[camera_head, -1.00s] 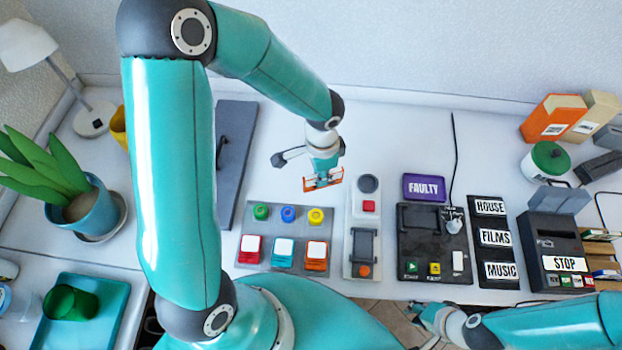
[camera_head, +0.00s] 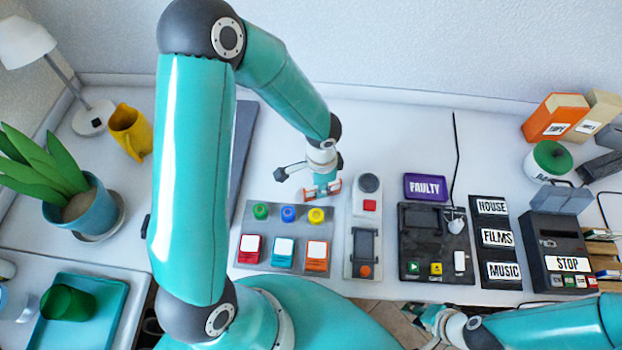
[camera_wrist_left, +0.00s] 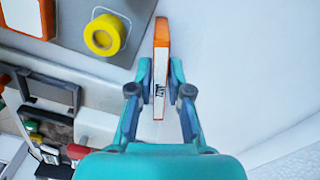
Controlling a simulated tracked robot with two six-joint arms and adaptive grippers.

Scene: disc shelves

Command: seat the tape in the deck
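An orange and white tape (camera_wrist_left: 160,75) stands on edge between the two fingers of my left gripper (camera_wrist_left: 160,92), which is shut on it. In the head view the same left gripper (camera_head: 322,190) holds the tape just behind the button panel and left of the grey device with the round knob. A black deck (camera_head: 556,248) with a raised clear lid and a STOP label stands at the right. Another black deck (camera_head: 420,248) stands nearer the middle, in front of a purple FAULTY sign (camera_head: 426,187). My right gripper (camera_head: 432,318) is low at the front edge; its fingers are too small to read.
The button panel (camera_head: 245,225) has several coloured knobs and tiles. The grey device (camera_head: 374,225) stands between it and the middle deck. A black HOUSE, FILMS, MUSIC rack (camera_head: 509,283) lies between the decks. A green-lidded pot (camera_head: 545,165) and boxes are behind right. The back middle table is clear.

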